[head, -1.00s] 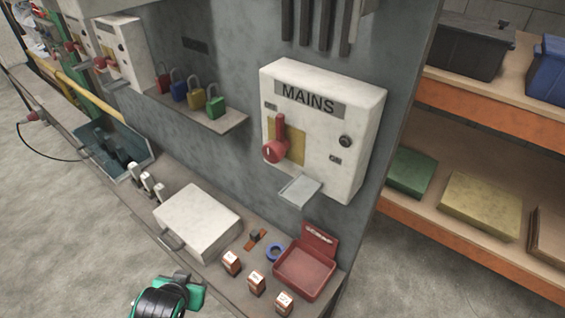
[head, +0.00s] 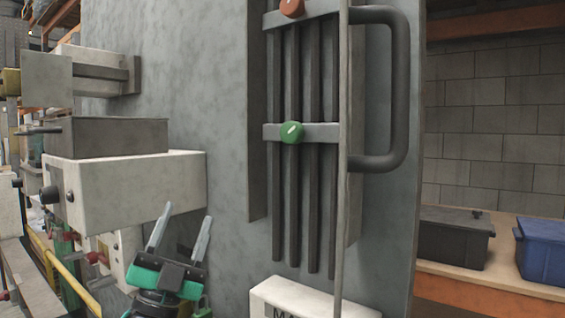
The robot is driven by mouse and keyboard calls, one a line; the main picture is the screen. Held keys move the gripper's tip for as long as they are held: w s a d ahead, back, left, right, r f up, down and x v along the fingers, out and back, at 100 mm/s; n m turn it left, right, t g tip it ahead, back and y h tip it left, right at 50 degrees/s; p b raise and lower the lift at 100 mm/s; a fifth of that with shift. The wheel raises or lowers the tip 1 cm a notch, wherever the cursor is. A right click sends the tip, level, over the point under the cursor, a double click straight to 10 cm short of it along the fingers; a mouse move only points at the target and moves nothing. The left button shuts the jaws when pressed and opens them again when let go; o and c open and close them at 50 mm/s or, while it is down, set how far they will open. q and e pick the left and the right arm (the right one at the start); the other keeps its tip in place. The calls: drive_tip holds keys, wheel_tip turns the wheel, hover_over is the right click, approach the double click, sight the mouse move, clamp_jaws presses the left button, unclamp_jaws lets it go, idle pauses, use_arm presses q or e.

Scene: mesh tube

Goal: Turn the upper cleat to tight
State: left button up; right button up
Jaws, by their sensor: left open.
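The upper cleat (head: 320,20) is a grey bar across several dark vertical cables. Its orange-red knob (head: 292,8) is cut by the top edge of the head view, so how it is turned is hard to tell. The lower cleat (head: 318,132) is a similar bar with a green knob (head: 292,132) bearing a slanted white mark. My left gripper (head: 187,212) is at the lower left, its two grey fingers apart and pointing up. It is empty, well below and left of both knobs. My right gripper is not in view.
A thin upright panel edge with a dark handle (head: 400,90) stands just right of the cables. The white MAINS box (head: 310,298) is below them. White and grey boxes (head: 130,190) jut out at left. Bare grey wall lies between gripper and cables.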

use_arm(q)
drive_tip(key=s+d+r+m+g+h, duration=0.4)
drive_tip(key=r+m+g+h, duration=0.25)
drive_tip(key=m+g, duration=0.6)
drive_tip(key=s+d+r+m+g+h, duration=0.3)
drive_tip(key=d+r+m+g+h, duration=0.4)
drive_tip(key=m+g, duration=0.55)
drive_tip(key=n+t+y, duration=0.1)
drive_tip(key=t+y, duration=1.2)
drive_tip(key=y, duration=0.3)
approach(288, 4)
drive_tip(key=p+x, duration=0.6)
drive_tip(key=x, duration=0.1)
drive_tip(key=shift+r, duration=0.1)
drive_tip(key=shift+p+x, duration=0.35)
drive_tip(key=shift+x, duration=0.6)
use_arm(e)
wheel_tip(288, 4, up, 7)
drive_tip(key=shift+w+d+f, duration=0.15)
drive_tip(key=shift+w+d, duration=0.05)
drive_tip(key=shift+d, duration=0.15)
use_arm(q)
drive_tip(key=c, duration=1)
